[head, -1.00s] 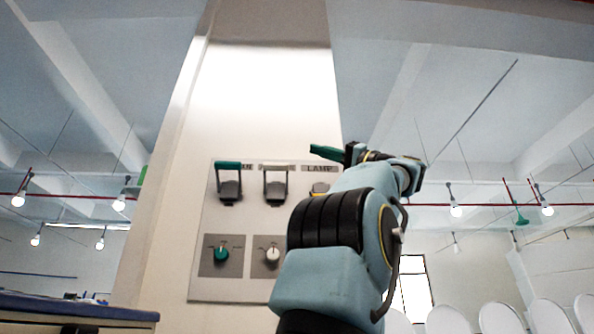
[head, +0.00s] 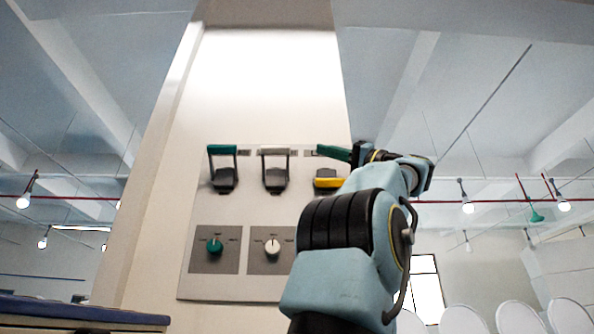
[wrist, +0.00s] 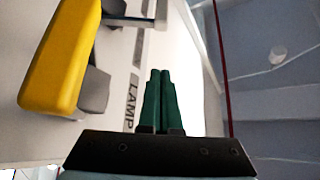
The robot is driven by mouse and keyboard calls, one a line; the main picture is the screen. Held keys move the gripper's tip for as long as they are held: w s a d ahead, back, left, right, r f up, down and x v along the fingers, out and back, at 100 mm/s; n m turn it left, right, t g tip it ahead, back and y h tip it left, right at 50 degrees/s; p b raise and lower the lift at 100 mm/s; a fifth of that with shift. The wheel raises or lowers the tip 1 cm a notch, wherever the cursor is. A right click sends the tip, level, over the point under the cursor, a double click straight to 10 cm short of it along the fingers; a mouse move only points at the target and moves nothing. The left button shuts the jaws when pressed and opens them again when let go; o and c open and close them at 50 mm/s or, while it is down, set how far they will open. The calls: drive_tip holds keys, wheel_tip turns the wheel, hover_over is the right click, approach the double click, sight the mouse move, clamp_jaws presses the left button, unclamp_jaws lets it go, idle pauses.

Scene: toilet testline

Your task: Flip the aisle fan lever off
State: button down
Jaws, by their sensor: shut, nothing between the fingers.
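A wall panel (head: 205,270) carries three levers in a row. The green lever (head: 222,150) at left and the white lever (head: 275,152) in the middle have their handles raised. The yellow lever (head: 327,183) at right has its handle down. In the wrist view the yellow handle (wrist: 60,55) is close at left, beside a LAMP label (wrist: 131,102). I cannot read which label says aisle fan; the raised handles partly cover theirs. My gripper (head: 322,149), with green fingers, is shut and empty at the upper right of the panel. The fingers (wrist: 160,75) show apart from the yellow handle.
Below the levers are a green knob (head: 214,246) and a white knob (head: 271,246). My arm hides the panel's lower right. A blue-topped counter (head: 80,312) is at lower left. White chairs (head: 515,318) stand at lower right.

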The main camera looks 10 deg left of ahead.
drive_tip(key=p+x, duration=0.6)
drive_tip(key=x, duration=0.4)
drive_tip(key=shift+s+d+f, duration=0.15)
drive_tip(key=shift+s+f, duration=0.45)
drive_tip(key=shift+f, duration=0.2)
drive_tip(key=shift+s+d+f, duration=0.15)
drive_tip(key=shift+s+f, duration=0.5)
drive_tip(key=shift+f, duration=0.2)
drive_tip(key=shift+f, duration=0.1)
drive_tip(key=s+f+b, duration=0.1)
drive_tip(key=f+b, duration=0.1)
drive_tip(key=b, duration=0.4)
drive_tip(key=shift+s+d, duration=0.1)
drive_tip(key=shift+r, duration=0.15)
